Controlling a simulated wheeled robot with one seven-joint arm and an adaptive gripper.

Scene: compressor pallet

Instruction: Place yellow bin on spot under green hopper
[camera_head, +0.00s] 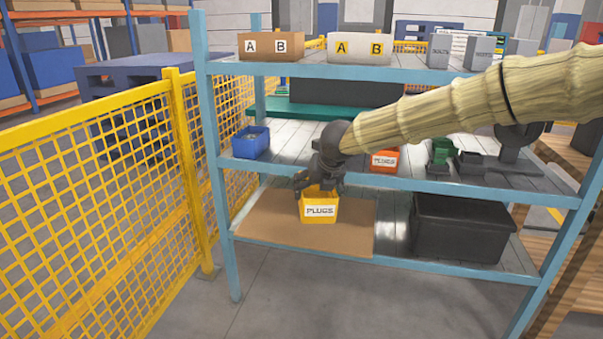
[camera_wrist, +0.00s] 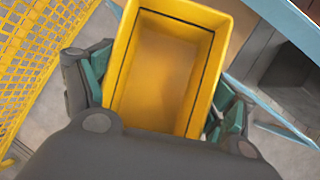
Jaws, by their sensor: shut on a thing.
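The yellow bin (camera_head: 319,210), labelled PLUGS, shows in front of the lower shelf, over the brown cardboard sheet (camera_head: 262,232). I cannot tell whether it touches the sheet. My gripper (camera_head: 319,187) is shut on the bin from above. In the wrist view, the gripper's (camera_wrist: 163,92) teal-padded fingers are on both sides of the yellow bin (camera_wrist: 165,70), which looks empty inside. The green hopper (camera_head: 441,151) is on the middle shelf at the right, on a small dark stand. The spot under it is too small to make out.
On the middle shelf are a blue bin (camera_head: 250,142) at left, an orange bin (camera_head: 384,161) and a dark hopper (camera_head: 472,161). A black crate (camera_head: 458,230) fills the lower shelf's right. Blue shelf posts (camera_head: 217,180) and a yellow mesh fence (camera_head: 90,200) bound the left.

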